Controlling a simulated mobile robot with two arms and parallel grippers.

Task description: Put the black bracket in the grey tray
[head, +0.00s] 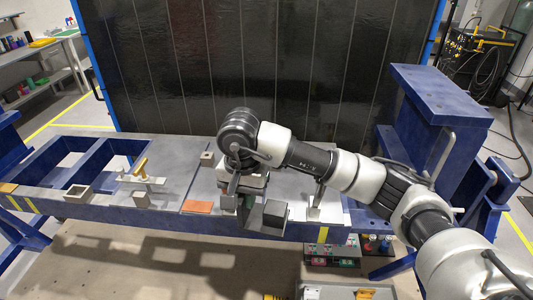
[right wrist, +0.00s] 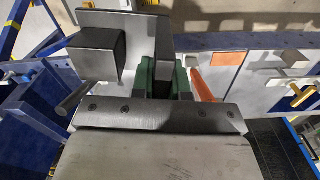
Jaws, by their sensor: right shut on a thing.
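My right gripper (head: 230,197) reaches down over the middle of the blue bench and is shut. In the right wrist view, a dark L-shaped metal piece (right wrist: 163,35), seemingly the black bracket, shows between and beyond the fingers (right wrist: 163,80). The fingers partly hide it, and the exact contact cannot be made out. A dark square block (right wrist: 95,55) is beside it; this block (head: 275,213) also shows right of the gripper in the head view. A grey tray-like thing (head: 325,292) is cut off at the bottom edge of the head view. My left gripper is not in view.
A tall blue post (head: 440,95) stands at the right.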

